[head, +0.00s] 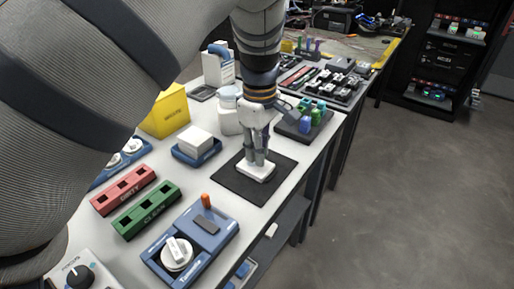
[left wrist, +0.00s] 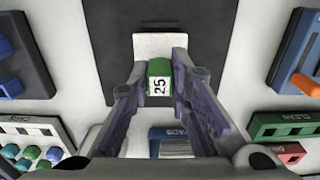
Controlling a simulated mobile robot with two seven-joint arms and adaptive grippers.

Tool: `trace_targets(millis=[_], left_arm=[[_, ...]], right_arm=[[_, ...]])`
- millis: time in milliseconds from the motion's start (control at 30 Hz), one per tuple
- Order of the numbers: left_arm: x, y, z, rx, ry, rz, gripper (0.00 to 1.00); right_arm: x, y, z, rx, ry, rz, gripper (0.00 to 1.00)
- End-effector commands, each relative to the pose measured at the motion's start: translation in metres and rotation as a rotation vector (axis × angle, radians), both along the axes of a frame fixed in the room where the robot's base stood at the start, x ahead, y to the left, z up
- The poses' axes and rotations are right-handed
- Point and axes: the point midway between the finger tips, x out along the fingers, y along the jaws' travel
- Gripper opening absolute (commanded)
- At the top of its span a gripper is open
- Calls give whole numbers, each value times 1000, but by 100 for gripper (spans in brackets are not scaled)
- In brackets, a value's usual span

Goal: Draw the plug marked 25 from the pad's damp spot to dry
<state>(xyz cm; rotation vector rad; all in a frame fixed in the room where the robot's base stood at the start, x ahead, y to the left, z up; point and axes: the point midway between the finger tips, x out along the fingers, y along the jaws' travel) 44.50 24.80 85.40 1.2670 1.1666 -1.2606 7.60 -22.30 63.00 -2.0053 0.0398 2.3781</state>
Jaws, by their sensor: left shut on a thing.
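My left gripper (head: 258,160) points down over the white pad (head: 256,173), which lies on a black mat (head: 230,182). In the left wrist view its fingers (left wrist: 160,82) are shut on a green plug (left wrist: 159,68) with a white face marked 25. The pad also shows there (left wrist: 167,44), just beyond the plug. The plug's lower end is hidden, so I cannot tell whether it touches the pad. No damp spot can be made out. In the head view the fingers hide the plug. My right gripper is not in view.
A green CLEAN block (head: 147,209) and a red DIRTY block (head: 123,190) stand left of the mat. A blue tray with white wipes (head: 180,154), a yellow bin (head: 166,112) and white bottles (head: 226,119) stand nearby. A dark rack (head: 291,129) holds several coloured plugs.

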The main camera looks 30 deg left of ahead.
Motion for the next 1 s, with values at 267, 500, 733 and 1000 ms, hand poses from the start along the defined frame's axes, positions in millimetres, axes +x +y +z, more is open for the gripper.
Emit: trace_targets(millis=[267,500,733,1000], left_arm=[[-1,-9,-1,-2,2,-2,0],[-1,-13,0,-2,1,-1,0],[-2,-20,0,-1,0,-1,0],[-2,-21,0,-1,1,-1,0]], right_arm=[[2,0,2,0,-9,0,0],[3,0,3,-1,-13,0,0],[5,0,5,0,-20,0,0],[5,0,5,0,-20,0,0]])
